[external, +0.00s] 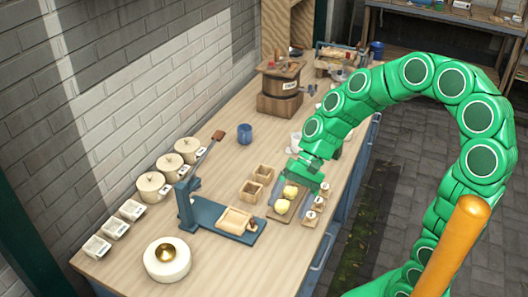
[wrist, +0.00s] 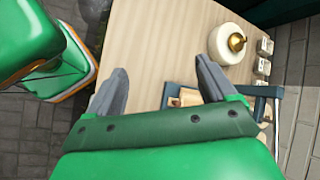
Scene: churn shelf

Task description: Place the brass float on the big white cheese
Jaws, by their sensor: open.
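The brass float (external: 165,251) is a small golden dome with a pointed top. It rests upright on top of the big white cheese (external: 152,270), a thick round block at the near left of the bench. In the wrist view the float (wrist: 236,43) sits on the cheese (wrist: 226,29), beyond the right finger. My gripper (external: 299,178) is above the bench's right side, well apart from the float, over the board with yellow lumps. Its two grey fingers (wrist: 160,68) are spread with nothing between them.
A blue press-like stand (external: 187,210) with a wooden tray (external: 235,220) stands beside the cheese. Lidded round pots (external: 152,186) and white boxes (external: 97,247) line the wall. Small wooden boxes (external: 252,192) and a yellow-lump board (external: 282,213) are near my gripper. A churn (external: 280,88) stands farther back.

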